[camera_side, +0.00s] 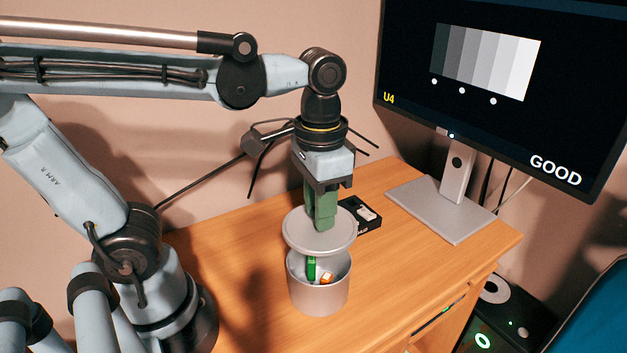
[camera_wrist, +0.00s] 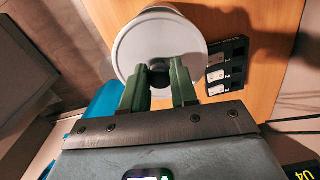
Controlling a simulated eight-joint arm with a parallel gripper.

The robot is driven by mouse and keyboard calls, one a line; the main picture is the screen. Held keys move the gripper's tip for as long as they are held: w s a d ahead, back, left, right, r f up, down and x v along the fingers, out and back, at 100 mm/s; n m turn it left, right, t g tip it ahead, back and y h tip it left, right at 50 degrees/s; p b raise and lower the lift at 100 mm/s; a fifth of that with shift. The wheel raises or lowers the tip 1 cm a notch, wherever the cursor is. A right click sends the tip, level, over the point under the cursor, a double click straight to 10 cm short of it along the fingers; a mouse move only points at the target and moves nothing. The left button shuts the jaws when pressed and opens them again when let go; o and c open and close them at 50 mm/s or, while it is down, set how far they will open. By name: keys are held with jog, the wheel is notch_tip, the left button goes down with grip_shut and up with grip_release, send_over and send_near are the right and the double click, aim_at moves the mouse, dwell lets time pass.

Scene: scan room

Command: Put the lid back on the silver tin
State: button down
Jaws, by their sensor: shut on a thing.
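The round grey lid (camera_side: 295,236) hangs roughly level above the open silver tin (camera_side: 318,298), with a gap between them. My gripper (camera_side: 321,224) has green fingers and points down at the middle of the lid. In the wrist view the fingers (camera_wrist: 160,82) close on a dark knob at the centre of the lid (camera_wrist: 137,45). The tin stands upright on the desk, and a green thing (camera_side: 311,268) and an orange-and-white thing (camera_side: 327,278) show inside it. In the wrist view the lid hides most of what is below it.
A black tray (camera_side: 373,228) with numbered slots and pale pieces lies just behind the tin; it also shows in the wrist view (camera_wrist: 240,50). A monitor (camera_side: 480,120) on a grey stand (camera_side: 440,212) is at the back right. The wooden desk (camera_side: 400,262) is clear right of the tin.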

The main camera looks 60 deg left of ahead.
aim_at(319, 237)
jog(key=shift+f, duration=3.15)
jog(key=shift+f, duration=0.15)
jog(key=shift+c, duration=1.6)
grip_release()
jog(key=shift+r, duration=3.5)
grip_shut()
